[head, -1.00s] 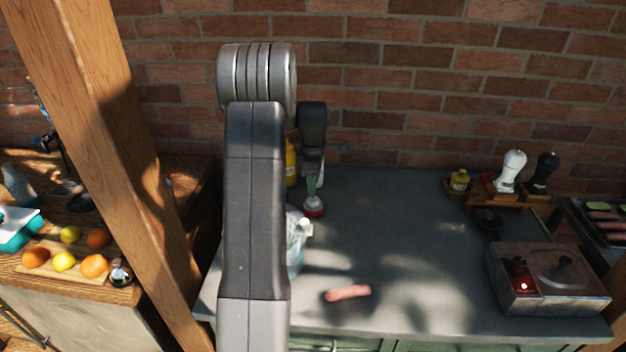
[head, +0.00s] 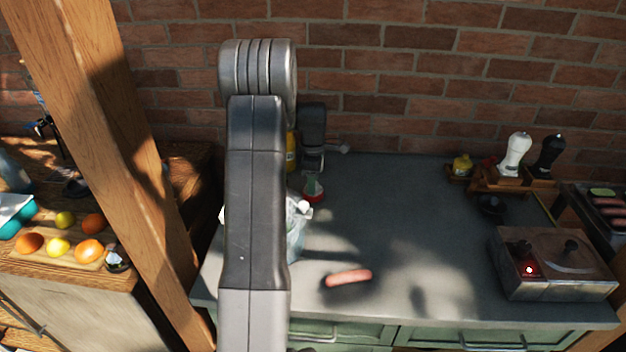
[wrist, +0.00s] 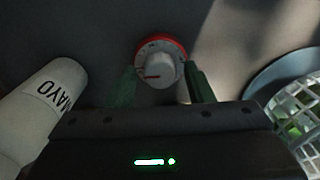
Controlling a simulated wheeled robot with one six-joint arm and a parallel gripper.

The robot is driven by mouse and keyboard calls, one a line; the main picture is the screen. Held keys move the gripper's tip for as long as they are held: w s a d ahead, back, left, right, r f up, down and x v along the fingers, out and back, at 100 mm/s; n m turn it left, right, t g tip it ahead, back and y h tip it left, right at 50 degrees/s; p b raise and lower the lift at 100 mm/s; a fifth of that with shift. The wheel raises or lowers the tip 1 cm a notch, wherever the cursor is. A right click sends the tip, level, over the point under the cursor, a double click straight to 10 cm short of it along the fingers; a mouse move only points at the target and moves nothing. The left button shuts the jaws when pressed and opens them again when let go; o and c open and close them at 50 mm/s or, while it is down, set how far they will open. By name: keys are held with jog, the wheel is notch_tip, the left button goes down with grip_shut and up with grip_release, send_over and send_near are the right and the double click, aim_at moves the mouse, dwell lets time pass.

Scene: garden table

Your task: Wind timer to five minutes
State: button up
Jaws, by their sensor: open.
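The timer (wrist: 160,64) is round, with a red rim and a white dial with dark marks, and it stands on the grey counter. In the head view the timer (head: 313,196) is a small red shape right of my arm, partly covered. My gripper (wrist: 163,86) is open, with one green finger on each side of the timer's lower part in the wrist view. No clear contact with the dial shows. In the head view my gripper (head: 313,181) is close over the timer. The dial's numbers are too small to read.
A white MAYO bottle (wrist: 45,105) lies left of my gripper, and a white basket (wrist: 298,112) is at its right. A sausage (head: 348,277) lies on the counter (head: 410,200). A metal box with a red light (head: 555,265) stands at the right.

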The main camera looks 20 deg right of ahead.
jog(key=c, duration=0.8)
jog(key=m, duration=0.4)
jog(key=shift+m, duration=0.9)
jog(key=m, duration=0.2)
jog(key=shift+m, duration=0.3)
jog(key=m, duration=0.3)
